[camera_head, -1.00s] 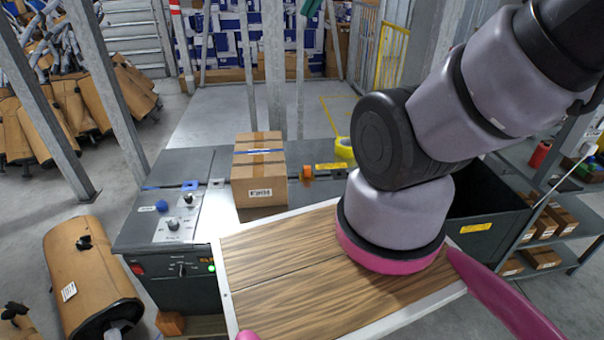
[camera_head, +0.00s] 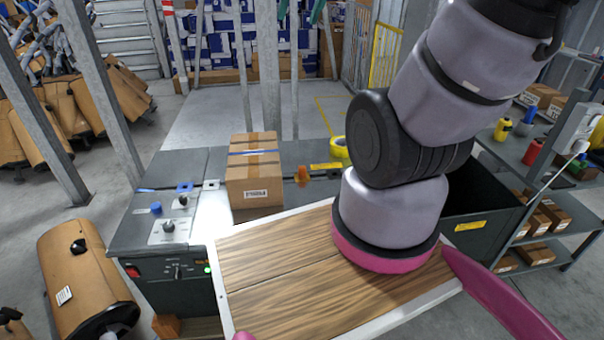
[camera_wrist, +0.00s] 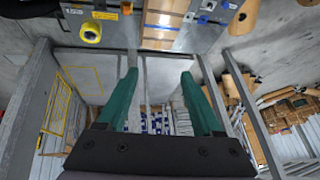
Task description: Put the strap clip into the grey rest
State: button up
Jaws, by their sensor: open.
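A small orange piece (camera_head: 302,175), which looks like the strap clip, stands on the dark bench right of the carton. In the wrist view the orange piece (camera_wrist: 126,7) is at the top edge. A small pale grey square piece (camera_head: 211,184), probably the grey rest, lies left of the carton, beside a blue one (camera_head: 185,187). In the wrist view the grey piece (camera_wrist: 187,17) is near the top. My gripper (camera_wrist: 158,74) has two green fingers spread apart with nothing between them. It is away from both pieces. Green tips also show at the head view's top edge.
A taped carton (camera_head: 254,175) stands on the bench (camera_head: 185,165) between the two pieces. A yellow tape roll (camera_head: 339,148) lies behind. A blue knob (camera_head: 155,208) is on the left panel. A dark bin (camera_head: 485,205) and shelves are right; steel posts rise left.

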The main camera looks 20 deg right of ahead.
jog(key=w+d+f+n+g, duration=0.2)
jog(key=w+d+f+n, duration=0.25)
jog(key=w+f, duration=0.4)
jog(key=n+g+y, duration=0.1)
jog(key=n+g, duration=0.2)
jog(key=n, duration=0.5)
send_over(304, 166)
jog(key=s+d, duration=0.1)
jog(key=s, duration=0.1)
jog(key=s+d+x, duration=0.1)
jog(key=d+x, duration=0.1)
jog(key=x, duration=0.9)
jog(key=s+d+f+x, duration=0.1)
jog(key=d+x, duration=0.1)
jog(key=x, duration=0.9)
notch_tip(304, 166, down, 16)
jog(key=d+n+y, duration=0.2)
jog(key=n, duration=0.2)
jog(key=shift+w+d, duration=0.15)
jog(key=shift+w, duration=0.2)
jog(key=shift+f, duration=0.2)
jog(key=shift+x, duration=2.7)
